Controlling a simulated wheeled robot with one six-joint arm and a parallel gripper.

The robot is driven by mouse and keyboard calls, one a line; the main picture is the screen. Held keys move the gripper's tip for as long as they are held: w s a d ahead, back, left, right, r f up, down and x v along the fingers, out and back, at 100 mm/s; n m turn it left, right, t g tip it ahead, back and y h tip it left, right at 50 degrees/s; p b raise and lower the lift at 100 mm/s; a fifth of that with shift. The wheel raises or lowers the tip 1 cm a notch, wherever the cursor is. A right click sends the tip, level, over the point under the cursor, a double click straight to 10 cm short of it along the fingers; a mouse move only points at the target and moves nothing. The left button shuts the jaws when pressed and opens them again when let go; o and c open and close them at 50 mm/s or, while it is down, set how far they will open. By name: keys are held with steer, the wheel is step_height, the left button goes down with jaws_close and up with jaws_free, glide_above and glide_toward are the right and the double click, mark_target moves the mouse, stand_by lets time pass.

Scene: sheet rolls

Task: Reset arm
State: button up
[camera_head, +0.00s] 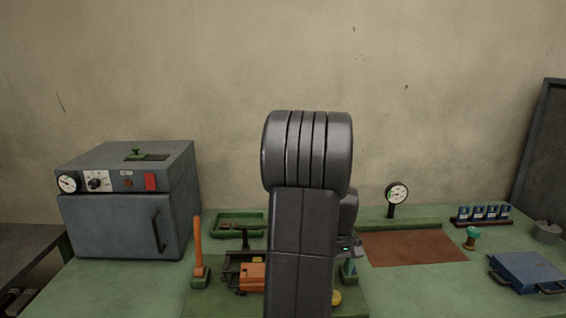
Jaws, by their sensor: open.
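My arm rises upright through the middle of the head view, with a thick, dark, ribbed joint at its top. A darker part of the arm shows just right of the upright link, low over the bench, with a tiny light on it. The jaws of my gripper cannot be made out; the arm hides that area. No held object shows.
A green bench (416,291) carries a grey oven (125,220) at left, an orange lever (198,245), a green tray (238,218), a brown mat (415,248), a dial gauge (397,194), a rack of blue items (483,214) and a blue case (527,271).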

step_height(320, 180, up, 6)
step_height(320, 180, down, 14)
steer(key=shift+s+r, duration=0.1)
steer(key=shift+r+m, duration=0.15)
steer(key=shift+m, duration=0.25)
steer(key=shift+r+m+p, duration=0.1)
steer(key=shift+m+p, duration=0.25)
steer(key=shift+m, duration=0.45)
steer(key=m+p, duration=0.2)
steer(key=m, duration=0.5)
steer(key=shift+d, duration=0.1)
steer(key=m+p, duration=0.2)
steer(key=m, duration=0.3)
steer(key=shift+m, duration=0.3)
steer(key=shift+m+p, duration=0.75)
steer(key=shift+m, duration=0.75)
steer(key=shift+s, duration=0.15)
